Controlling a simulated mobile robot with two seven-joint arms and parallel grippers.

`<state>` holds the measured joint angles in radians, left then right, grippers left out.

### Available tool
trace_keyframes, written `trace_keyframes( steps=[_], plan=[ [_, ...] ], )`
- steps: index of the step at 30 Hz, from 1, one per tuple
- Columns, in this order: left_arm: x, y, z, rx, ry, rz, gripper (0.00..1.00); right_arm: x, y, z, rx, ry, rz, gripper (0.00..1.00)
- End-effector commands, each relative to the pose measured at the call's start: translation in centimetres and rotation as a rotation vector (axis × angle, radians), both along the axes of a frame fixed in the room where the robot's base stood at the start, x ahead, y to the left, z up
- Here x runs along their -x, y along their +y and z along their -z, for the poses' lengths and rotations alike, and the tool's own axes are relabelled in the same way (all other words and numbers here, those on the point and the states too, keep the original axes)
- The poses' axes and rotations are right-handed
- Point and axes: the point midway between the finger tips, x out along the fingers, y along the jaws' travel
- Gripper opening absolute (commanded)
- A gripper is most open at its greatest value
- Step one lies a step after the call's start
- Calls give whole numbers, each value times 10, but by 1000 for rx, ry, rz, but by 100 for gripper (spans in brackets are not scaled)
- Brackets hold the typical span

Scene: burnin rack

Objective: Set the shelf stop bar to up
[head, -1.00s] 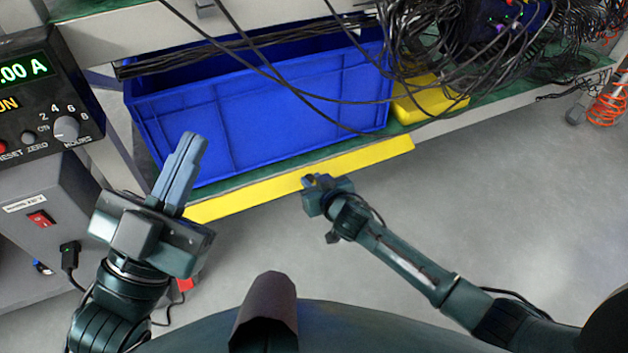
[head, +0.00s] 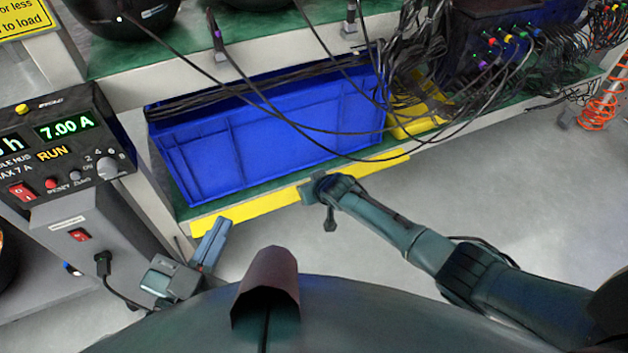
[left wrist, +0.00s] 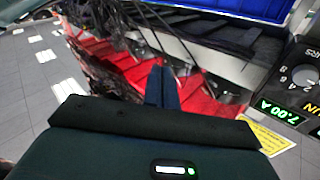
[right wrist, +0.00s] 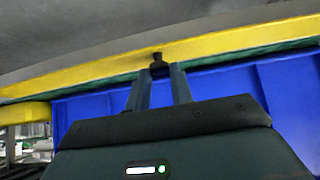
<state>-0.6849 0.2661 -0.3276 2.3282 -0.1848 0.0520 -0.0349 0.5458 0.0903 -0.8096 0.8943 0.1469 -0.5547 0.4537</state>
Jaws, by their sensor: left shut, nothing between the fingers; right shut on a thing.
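The shelf stop bar (head: 245,210) is a long yellow strip along the front of the lower shelf. It lies below the green shelf edge, and the blue bin's front shows clear above it. In the right wrist view the yellow bar (right wrist: 225,43) crosses the top of the picture, with a small dark knob (right wrist: 157,58) at its edge. My right gripper (head: 307,193) is at the bar's middle; its fingertips (right wrist: 159,71) are shut on the knob. My left gripper (head: 213,238) is shut and empty, low in front of the bar's left end. Its fingers also show in the left wrist view (left wrist: 163,82).
A blue bin (head: 270,140) stands on the lower shelf, with a yellow thing (head: 415,115) to its right. Black cables hang in front. A power unit (head: 75,150) stands at left. Open grey floor (head: 510,200) lies at right.

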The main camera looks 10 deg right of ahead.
Motion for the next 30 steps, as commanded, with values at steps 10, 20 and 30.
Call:
trace_keyframes(
  steps=[10, 20, 30],
  plan=[
    [-2, 5, 1, -5, 78, -25, 0, -9, 4, -10, 46, 150, -1, 0],
    [-2, 5, 1, -5, 82, -25, 0, -11, 5, -11, 57, 183, -2, 0],
    [-2, 5, 1, -6, 83, -26, 0, -11, 5, -11, 57, 181, -1, 29]
  ],
)
